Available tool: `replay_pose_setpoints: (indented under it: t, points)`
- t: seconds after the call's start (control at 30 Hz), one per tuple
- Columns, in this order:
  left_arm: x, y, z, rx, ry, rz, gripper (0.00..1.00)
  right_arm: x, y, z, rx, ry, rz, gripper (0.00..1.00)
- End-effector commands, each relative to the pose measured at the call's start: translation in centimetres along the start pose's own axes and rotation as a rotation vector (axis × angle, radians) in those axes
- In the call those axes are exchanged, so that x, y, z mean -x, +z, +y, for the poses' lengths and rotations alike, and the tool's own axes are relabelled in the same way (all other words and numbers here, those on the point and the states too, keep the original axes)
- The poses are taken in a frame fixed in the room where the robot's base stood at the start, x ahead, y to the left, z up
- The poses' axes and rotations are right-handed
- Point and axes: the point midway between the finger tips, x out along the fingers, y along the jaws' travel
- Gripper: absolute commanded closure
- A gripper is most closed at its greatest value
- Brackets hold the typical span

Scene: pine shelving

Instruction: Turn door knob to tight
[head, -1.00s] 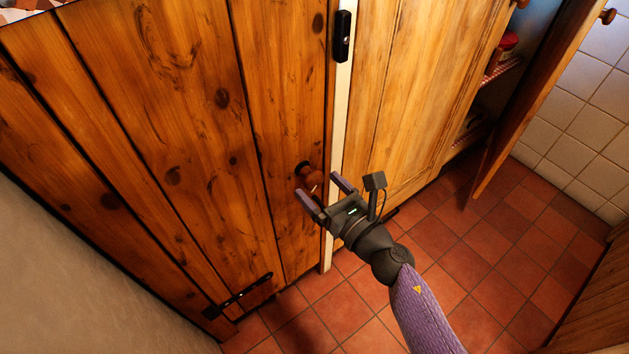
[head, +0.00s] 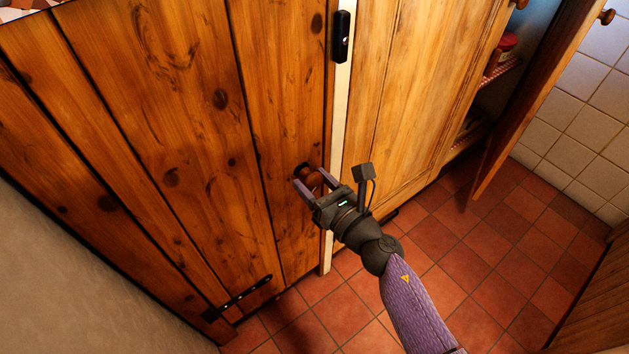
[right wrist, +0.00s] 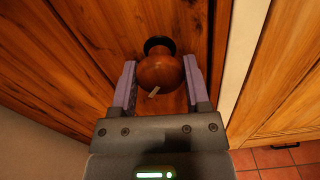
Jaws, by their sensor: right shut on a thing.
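The door knob (head: 309,177) is round brown wood on a dark base, on the plank door (head: 200,130) near its right edge. My right gripper (head: 315,178) reaches it from the lower right. In the right wrist view the knob (right wrist: 160,72) sits between the two purple-lined fingers (right wrist: 160,82), one on each side, and the gripper is shut on it. A small pale mark shows on the knob's near face. Part of the knob is hidden by the fingers in the head view. My left gripper is not in view.
A black latch (head: 342,36) sits on the white door frame strip (head: 331,150) above the knob. A black hinge (head: 238,297) is low on the door. To the right, a cupboard door (head: 540,95) stands open. The tiled floor (head: 440,235) is clear.

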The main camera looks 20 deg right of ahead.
Motion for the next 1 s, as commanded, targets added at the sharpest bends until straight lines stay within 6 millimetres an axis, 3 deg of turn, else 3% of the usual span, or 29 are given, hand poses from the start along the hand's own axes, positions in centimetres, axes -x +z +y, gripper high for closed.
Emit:
replay_pose_setpoints:
  t: [0.37,1.0]
  points:
    - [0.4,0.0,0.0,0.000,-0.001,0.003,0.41,0.0,0.1,0.0,-0.137,0.000,0.001,0.99]
    - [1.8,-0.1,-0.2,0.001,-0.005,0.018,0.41,0.0,0.1,0.1,-0.732,-0.001,0.002,0.99]
